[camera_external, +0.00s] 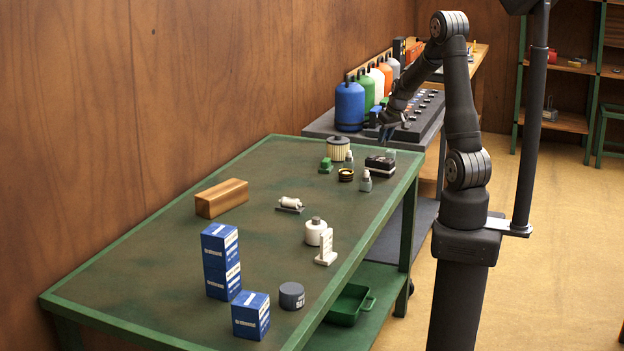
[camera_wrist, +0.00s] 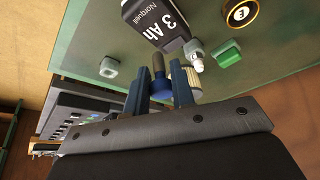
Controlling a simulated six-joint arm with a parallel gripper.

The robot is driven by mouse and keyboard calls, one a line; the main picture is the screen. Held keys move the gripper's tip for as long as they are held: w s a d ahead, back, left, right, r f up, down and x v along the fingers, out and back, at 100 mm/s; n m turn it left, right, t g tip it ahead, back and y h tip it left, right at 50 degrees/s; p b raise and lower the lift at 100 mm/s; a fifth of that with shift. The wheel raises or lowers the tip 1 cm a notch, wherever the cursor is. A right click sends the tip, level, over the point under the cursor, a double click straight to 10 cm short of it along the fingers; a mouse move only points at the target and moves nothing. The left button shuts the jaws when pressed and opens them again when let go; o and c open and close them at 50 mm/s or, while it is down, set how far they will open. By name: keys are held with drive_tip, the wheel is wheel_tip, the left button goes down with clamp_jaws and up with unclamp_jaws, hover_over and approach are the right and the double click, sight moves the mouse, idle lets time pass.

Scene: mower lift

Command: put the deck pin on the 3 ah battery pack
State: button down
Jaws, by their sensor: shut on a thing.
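The 3 Ah battery pack (camera_external: 380,164) is a black block with a light band, lying on the far right end of the green table. Its "3 Ah" label shows in the wrist view, where the pack (camera_wrist: 158,22) lies at the top. My gripper (camera_external: 386,134) is above the pack and a little behind it in the external view. In the wrist view my gripper (camera_wrist: 160,90) is shut on the deck pin (camera_wrist: 158,68), a dark grey shaft with a blue part between the fingers. The pin appears apart from the pack; the exact gap cannot be told.
A grey bench with gas bottles (camera_external: 350,104) adjoins the far end.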

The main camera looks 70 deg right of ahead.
drive_tip(key=shift+w+a+f, duration=0.15)
drive_tip(key=shift+w+f, duration=0.25)
drive_tip(key=shift+w, duration=0.2)
drive_tip(key=shift+f, duration=1.95)
drive_tip(key=shift+f, duration=0.15)
drive_tip(key=c, duration=1.2)
unclamp_jaws()
drive_tip(key=shift+c, duration=0.2)
drive_tip(key=shift+s+r, duration=0.1)
drive_tip(key=shift+r, duration=0.4)
drive_tip(key=v, duration=1.1)
